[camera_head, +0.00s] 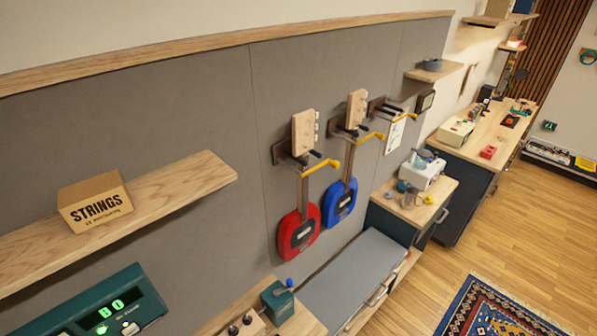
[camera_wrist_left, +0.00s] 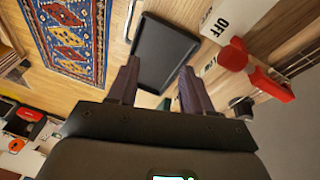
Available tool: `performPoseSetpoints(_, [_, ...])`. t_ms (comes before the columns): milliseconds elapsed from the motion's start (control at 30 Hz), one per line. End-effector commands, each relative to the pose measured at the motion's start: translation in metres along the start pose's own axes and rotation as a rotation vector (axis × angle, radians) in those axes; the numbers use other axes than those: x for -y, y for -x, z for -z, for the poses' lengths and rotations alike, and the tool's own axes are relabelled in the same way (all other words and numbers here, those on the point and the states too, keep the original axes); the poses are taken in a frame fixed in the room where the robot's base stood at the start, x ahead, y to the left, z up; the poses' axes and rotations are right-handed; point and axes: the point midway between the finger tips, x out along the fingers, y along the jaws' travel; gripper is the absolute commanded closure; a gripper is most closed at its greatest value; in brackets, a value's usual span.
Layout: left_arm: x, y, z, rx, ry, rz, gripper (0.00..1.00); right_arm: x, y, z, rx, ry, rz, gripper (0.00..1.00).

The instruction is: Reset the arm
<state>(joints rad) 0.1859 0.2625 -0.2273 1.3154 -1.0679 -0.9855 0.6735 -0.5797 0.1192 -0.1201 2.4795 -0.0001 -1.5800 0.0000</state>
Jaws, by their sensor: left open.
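My left gripper (camera_wrist_left: 160,66) shows in the left wrist view. Its two dark fingers are spread apart with nothing between them in contact. Behind the fingertips, a dark rectangular tray-like panel (camera_wrist_left: 163,48) shows. A white label reading "OFF" (camera_wrist_left: 228,14) and a red knob (camera_wrist_left: 234,55) are to the right of the fingers, apart from them. Neither gripper shows in the head view, and my right gripper is in neither view.
A red guitar (camera_head: 299,233) and a blue guitar (camera_head: 340,203) hang on the grey wall panel. A STRINGS box (camera_head: 95,203) sits on a wooden shelf (camera_head: 185,182). A grey-topped bench (camera_head: 350,275) stands below the guitars. A patterned rug (camera_head: 495,312) lies on open floor.

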Motion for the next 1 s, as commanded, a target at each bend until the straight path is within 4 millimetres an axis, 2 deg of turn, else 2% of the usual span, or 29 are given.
performPoseSetpoints(33, [-0.028, -0.003, -0.022, 0.006, 0.023, -0.023, 0.5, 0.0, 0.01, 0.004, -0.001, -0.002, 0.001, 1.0])
performPoseSetpoints(100, [-0.056, -0.002, -0.043, 0.0, 0.064, -0.025, 0.5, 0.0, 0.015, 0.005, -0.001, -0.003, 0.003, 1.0])
performPoseSetpoints(167, [-0.075, 0.005, -0.058, -0.01, 0.097, -0.013, 0.5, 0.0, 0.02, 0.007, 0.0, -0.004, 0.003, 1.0])
performPoseSetpoints(267, [-0.101, 0.03, -0.078, -0.032, 0.162, 0.028, 0.5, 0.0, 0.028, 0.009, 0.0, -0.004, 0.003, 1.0])
performPoseSetpoints(333, [-0.113, 0.058, -0.089, -0.049, 0.212, 0.07, 0.5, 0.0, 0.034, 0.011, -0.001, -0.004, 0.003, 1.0])
performPoseSetpoints(433, [-0.117, 0.105, -0.1, -0.071, 0.283, 0.136, 0.5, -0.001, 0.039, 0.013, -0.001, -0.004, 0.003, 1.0])
performPoseSetpoints(533, [-0.114, 0.155, -0.103, -0.094, 0.347, 0.193, 0.5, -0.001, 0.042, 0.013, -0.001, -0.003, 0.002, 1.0])
performPoseSetpoints(600, [-0.107, 0.189, -0.101, -0.117, 0.382, 0.228, 0.5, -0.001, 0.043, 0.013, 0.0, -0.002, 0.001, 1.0])
performPoseSetpoints(733, [-0.095, 0.241, -0.093, -0.16, 0.416, 0.271, 0.5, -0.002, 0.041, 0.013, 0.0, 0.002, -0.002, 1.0])
performPoseSetpoints(800, [-0.092, 0.258, -0.095, -0.157, 0.419, 0.279, 0.5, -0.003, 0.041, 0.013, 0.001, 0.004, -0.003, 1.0])
performPoseSetpoints(833, [-0.092, 0.26, -0.097, -0.144, 0.415, 0.278, 0.5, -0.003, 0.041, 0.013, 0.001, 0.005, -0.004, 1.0])
performPoseSetpoints(1000, [-0.093, 0.257, -0.104, -0.098, 0.365, 0.275, 0.5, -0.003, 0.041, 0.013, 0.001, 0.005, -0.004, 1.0])
